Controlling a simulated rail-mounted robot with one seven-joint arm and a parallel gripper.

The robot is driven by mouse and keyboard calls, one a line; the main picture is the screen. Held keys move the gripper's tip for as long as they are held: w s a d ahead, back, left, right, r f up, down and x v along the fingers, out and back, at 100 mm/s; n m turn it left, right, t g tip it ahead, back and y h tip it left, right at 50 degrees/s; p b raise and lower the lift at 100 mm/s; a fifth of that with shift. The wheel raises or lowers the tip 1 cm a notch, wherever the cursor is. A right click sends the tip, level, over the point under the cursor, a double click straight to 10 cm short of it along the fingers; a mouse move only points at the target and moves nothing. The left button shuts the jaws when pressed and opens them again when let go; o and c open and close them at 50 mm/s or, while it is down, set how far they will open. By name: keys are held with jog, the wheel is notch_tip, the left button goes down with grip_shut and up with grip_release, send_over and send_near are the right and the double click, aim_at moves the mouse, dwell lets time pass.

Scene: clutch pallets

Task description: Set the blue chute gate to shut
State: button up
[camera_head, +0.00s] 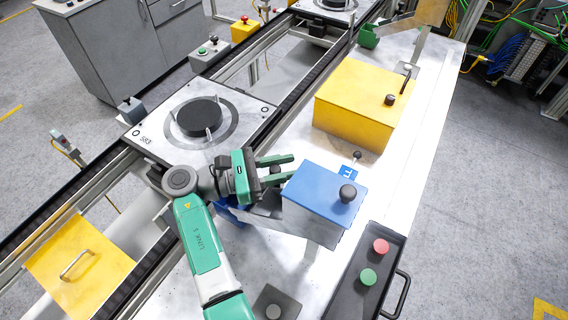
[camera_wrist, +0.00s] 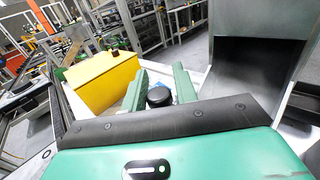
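The blue box (camera_head: 318,192) stands on the metal bench in the head view, with a black knob (camera_head: 347,193) on its top. A grey metal chute (camera_head: 262,227) lies beside it, with a blue part (camera_head: 227,214) at its left end. My gripper (camera_head: 291,169) is left of and behind the blue box, with its green fingers apart. In the wrist view, a black round knob (camera_wrist: 159,96) sits between the fingers, with small gaps showing at its sides. What the knob is mounted on is mostly hidden. I cannot tell whether the gate is open or shut.
A yellow box (camera_head: 362,103) with a black knob stands behind the blue box. A small lever with a blue tag (camera_head: 349,171) stands between them. A button panel (camera_head: 366,277) is at the front right. A conveyor with a pallet (camera_head: 203,120) runs along the left.

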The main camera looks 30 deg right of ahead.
jog(key=shift+o, duration=1.1)
jog(key=shift+a, duration=0.15)
jog(key=shift+f, duration=0.1)
jog(key=v, duration=0.7)
jog(key=shift+a+b, duration=0.3)
jog(key=shift+a, duration=0.1)
